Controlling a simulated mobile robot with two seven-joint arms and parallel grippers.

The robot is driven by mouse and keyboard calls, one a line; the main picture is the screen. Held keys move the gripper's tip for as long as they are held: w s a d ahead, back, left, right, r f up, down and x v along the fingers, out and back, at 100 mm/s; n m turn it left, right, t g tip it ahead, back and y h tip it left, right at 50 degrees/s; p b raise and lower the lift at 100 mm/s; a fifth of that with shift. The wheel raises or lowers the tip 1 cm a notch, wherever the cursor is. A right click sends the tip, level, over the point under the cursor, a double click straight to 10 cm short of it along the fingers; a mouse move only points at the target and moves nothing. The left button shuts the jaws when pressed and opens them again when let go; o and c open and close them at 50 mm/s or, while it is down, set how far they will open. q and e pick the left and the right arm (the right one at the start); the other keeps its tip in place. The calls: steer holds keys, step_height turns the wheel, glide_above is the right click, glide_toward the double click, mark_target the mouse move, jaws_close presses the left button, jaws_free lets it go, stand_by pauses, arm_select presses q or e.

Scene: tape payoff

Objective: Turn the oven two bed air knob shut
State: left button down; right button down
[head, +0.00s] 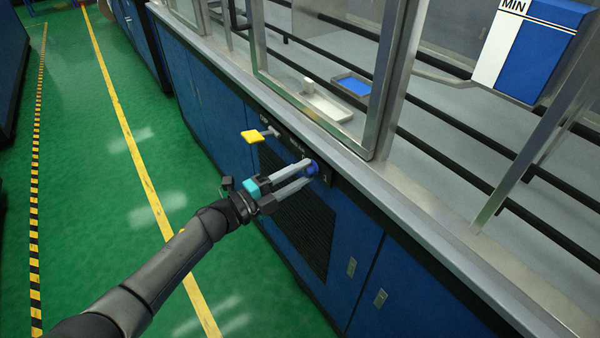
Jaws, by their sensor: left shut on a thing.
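A blue knob (313,168) sits on the dark control strip (328,180) along the upper front of the blue cabinet. My left gripper (306,171) reaches it from the left, with its fingers shut around the knob and hiding part of it. A yellow handle (252,136) on a short metal stem sticks out from the same strip, to the left of the blue knob and apart from my gripper. The small white lettering on the strip is too small to read surely. My right gripper is not in view.
A dark louvred vent (305,232) and cabinet doors (377,290) with small handles lie below the strip. Above are a metal ledge (385,190) and framed glass panels, with a white tray (325,104) and a blue tray (353,86) behind. Green floor (100,190) is clear on the left.

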arm_select(q)
steer(key=c, duration=0.5)
jaws_free()
steer(key=shift+s+a, duration=0.35)
steer(key=shift+a, duration=0.15)
steer(key=p+v, duration=0.2)
steer(key=v, duration=1.2)
steer(key=shift+f, duration=0.1)
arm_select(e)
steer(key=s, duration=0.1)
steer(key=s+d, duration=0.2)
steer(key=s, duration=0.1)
